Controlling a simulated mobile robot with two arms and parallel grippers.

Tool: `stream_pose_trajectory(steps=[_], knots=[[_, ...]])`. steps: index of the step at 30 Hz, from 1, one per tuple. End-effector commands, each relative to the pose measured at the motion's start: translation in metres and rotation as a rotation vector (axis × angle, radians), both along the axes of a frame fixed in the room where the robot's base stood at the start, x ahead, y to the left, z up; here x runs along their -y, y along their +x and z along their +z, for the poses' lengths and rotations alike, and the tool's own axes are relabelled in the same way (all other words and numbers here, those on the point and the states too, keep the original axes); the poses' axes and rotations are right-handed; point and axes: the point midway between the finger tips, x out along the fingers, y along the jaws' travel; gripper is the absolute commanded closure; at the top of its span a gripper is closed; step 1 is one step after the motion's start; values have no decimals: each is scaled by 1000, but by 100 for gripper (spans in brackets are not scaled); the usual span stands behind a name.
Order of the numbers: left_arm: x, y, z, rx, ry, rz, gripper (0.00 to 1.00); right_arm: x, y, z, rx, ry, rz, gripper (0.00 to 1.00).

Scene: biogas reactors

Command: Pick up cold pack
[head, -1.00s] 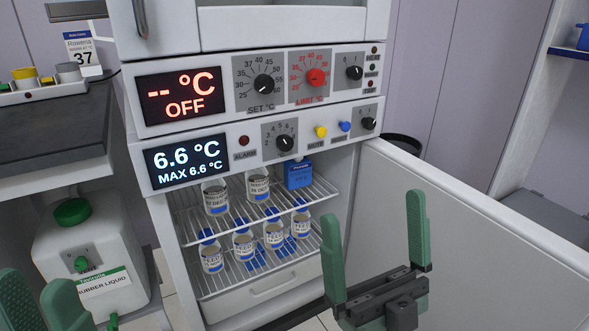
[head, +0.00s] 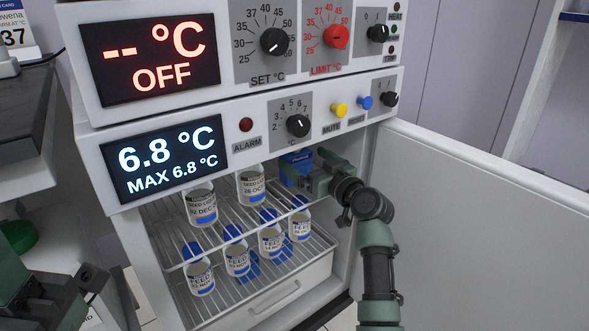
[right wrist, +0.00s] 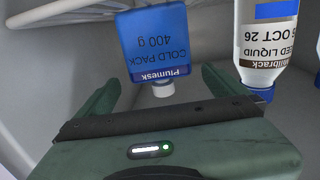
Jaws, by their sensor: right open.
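The cold pack (head: 294,162) is a blue block with a dark label, standing on the upper wire shelf at the right inside the open fridge. In the right wrist view the cold pack (right wrist: 158,45) appears upside down with a white cap. My right gripper (head: 312,181) is inside the fridge beside the pack and partly hides it. In the right wrist view its green fingers (right wrist: 163,78) are apart, with the pack ahead between them; contact cannot be told. Part of my left gripper (head: 45,300) shows at the lower left; its fingers are not clear.
A seed liquid bottle (right wrist: 266,45) stands close beside my right finger; two such bottles (head: 251,185) share the upper shelf (head: 225,208). Several feed bottles (head: 237,259) stand below. The open fridge door (head: 480,210) is on the right, the control panel (head: 250,130) above.

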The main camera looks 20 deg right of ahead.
Motion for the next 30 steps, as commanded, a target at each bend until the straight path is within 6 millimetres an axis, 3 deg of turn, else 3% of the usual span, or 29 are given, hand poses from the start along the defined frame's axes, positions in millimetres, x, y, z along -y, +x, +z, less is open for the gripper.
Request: stream_pose_trajectory(steps=[9,18,27,30], knots=[[2,-15,9,87,6,5,64,-13,41,2,1,1,1,0],[2,-16,13,93,6,5,64,-14,45,4,1,-2,-1,0],[3,-16,12,92,7,5,64,-14,45,4,0,-1,-1,83],[3,-16,12,92,7,5,64,-14,45,6,4,-1,-2,86]])
